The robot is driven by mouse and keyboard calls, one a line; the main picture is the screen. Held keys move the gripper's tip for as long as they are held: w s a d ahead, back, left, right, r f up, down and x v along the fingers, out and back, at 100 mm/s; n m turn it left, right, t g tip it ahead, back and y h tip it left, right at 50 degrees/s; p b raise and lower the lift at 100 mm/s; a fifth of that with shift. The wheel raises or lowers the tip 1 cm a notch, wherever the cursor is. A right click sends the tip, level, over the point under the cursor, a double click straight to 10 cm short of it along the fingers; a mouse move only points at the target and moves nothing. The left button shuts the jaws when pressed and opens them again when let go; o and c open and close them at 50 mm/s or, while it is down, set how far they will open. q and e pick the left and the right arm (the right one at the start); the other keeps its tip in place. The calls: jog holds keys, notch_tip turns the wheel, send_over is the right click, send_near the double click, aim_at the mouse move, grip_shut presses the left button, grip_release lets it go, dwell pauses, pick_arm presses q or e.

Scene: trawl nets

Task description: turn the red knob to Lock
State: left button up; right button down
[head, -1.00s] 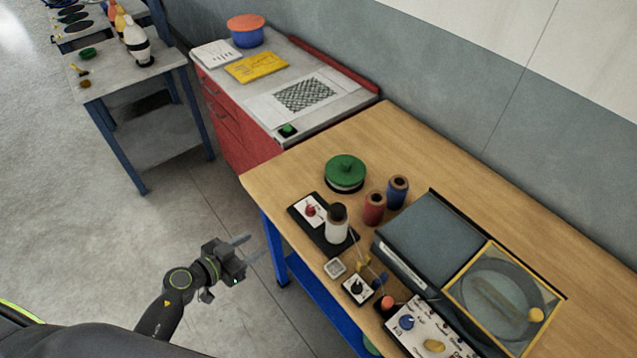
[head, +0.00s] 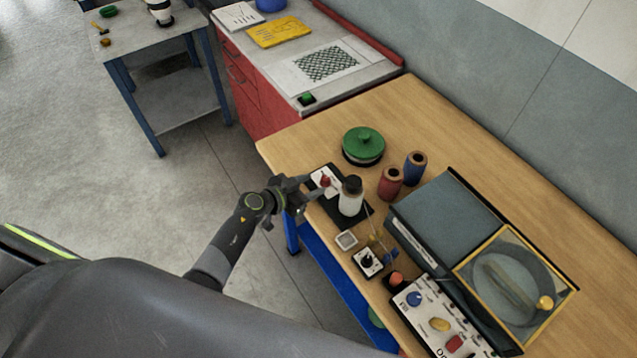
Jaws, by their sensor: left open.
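A small red knob (head: 325,181) sits on a white plate at the left end of a black base, near the front left edge of the wooden bench. Another red knob (head: 454,342) is on the white control panel (head: 428,318) at the bottom of the view. I cannot read a Lock label at either one. My left gripper (head: 314,187) is open at the bench edge, with its fingertips close to the red knob on the black base. I cannot tell whether they touch it. My right gripper is not in view.
A white spool with a dark top (head: 351,196) stands on the same black base, just right of the knob. A green lidded pot (head: 363,145), a red spool (head: 390,182) and a blue spool (head: 415,166) stand behind. The bench's left corner is clear.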

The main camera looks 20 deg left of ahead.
aim_at(322, 181)
pick_arm(q)
jog(key=shift+b+x, duration=0.35)
jog(key=shift+x, duration=1.5)
jog(key=shift+c, duration=0.5)
grip_shut()
